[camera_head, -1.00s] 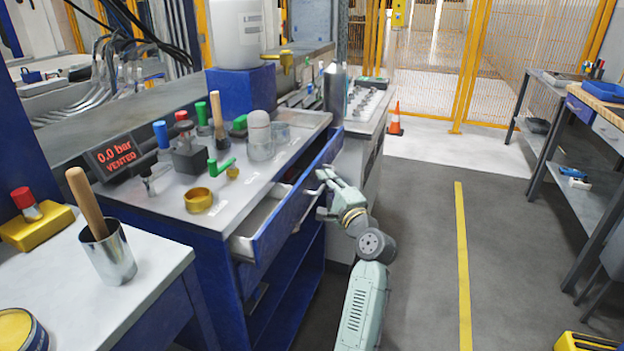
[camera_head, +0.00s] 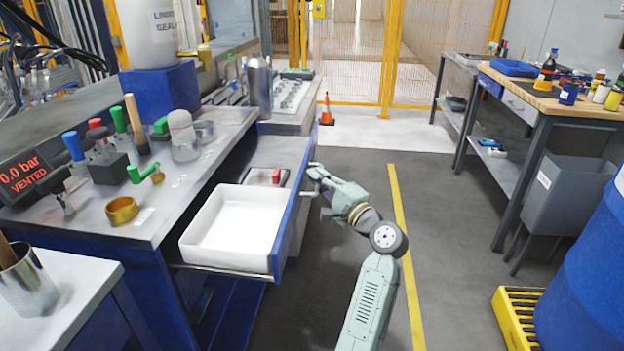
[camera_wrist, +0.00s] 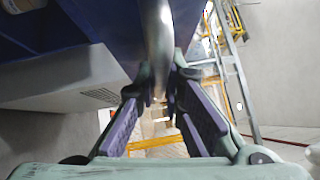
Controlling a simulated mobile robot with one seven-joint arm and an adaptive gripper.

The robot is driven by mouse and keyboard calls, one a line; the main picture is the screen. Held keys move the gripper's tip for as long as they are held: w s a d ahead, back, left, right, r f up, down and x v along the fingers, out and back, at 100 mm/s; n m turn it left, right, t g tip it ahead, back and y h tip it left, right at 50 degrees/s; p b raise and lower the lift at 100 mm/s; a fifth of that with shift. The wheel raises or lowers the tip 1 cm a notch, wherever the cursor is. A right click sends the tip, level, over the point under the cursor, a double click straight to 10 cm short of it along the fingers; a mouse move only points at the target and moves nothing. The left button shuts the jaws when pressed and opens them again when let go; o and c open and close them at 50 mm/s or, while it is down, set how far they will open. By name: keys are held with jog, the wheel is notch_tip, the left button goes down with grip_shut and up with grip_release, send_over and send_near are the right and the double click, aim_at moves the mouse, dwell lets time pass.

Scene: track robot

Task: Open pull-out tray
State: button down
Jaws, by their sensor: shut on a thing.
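The pull-out tray (camera_head: 283,240) is a blue-fronted drawer under the grey workbench (camera_head: 165,190). It stands well out from the bench, with a white bin inside (camera_head: 240,222) and a red-topped item (camera_head: 277,177) behind the bin. My gripper (camera_head: 312,178) is at the outer face of the drawer front. In the wrist view, my gripper's fingers (camera_wrist: 158,85) close on the metal bar handle (camera_wrist: 157,35), one finger on each side. The fingers hide part of the bar where they meet it.
Open floor with a yellow line (camera_head: 405,250) lies right of my arm. A second table (camera_head: 545,105) and a blue drum (camera_head: 590,275) on a yellow pallet (camera_head: 515,310) stand at the right. An orange cone (camera_head: 326,112) is farther back.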

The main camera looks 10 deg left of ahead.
jog(key=c, duration=1.7)
grip_release()
jog(key=v, duration=1.2)
jog(key=shift+r, duration=0.1)
